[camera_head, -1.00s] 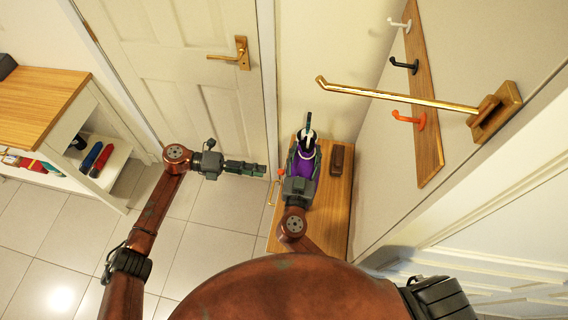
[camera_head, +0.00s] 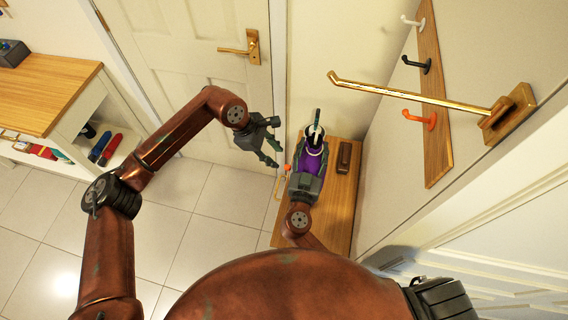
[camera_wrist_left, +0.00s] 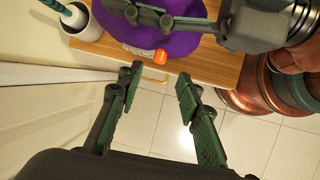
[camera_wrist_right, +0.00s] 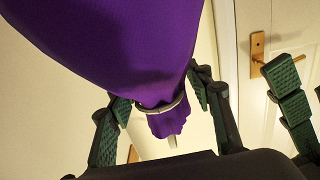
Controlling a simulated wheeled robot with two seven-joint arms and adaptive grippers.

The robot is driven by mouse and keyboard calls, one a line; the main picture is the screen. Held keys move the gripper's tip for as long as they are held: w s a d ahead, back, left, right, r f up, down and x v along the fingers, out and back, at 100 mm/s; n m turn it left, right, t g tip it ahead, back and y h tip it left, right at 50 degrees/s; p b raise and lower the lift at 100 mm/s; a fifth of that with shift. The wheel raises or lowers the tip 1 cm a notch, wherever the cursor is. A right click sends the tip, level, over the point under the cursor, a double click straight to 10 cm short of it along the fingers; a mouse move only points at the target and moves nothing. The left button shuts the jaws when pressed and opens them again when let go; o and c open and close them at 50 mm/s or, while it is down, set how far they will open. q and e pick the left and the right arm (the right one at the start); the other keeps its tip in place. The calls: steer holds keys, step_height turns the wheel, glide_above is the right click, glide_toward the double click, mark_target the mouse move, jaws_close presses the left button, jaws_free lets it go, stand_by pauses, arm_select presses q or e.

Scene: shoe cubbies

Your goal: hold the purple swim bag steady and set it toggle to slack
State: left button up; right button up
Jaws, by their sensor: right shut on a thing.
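The purple swim bag (camera_head: 309,163) stands on the wooden bench top at the centre of the head view. My right gripper (camera_wrist_right: 160,92) is shut on the bag; its fingers lie on either side of the purple cloth near a cord ring (camera_wrist_right: 163,106) around the gathered neck. The orange toggle (camera_wrist_left: 161,57) sits beside the bag, near the bench edge in the left wrist view; it also shows in the head view (camera_head: 287,168). My left gripper (camera_head: 273,143) is open and empty, left of the bag, its fingers apart from the toggle. My right gripper hides part of the bag.
A white holder with a brush (camera_wrist_left: 84,22) stands behind the bag. A dark brown block (camera_head: 344,157) lies on the bench (camera_head: 342,195) to its right. A brass rail (camera_head: 420,97) and hooks project from the right wall. A door (camera_head: 205,60) stands behind my left gripper.

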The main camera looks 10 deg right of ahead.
mark_target(288, 167)
arm_select(q)
steer(key=x, duration=0.7)
steer(key=shift+d+f, duration=0.2)
steer(key=shift+f, duration=0.15)
jaws_close()
stand_by(0.3)
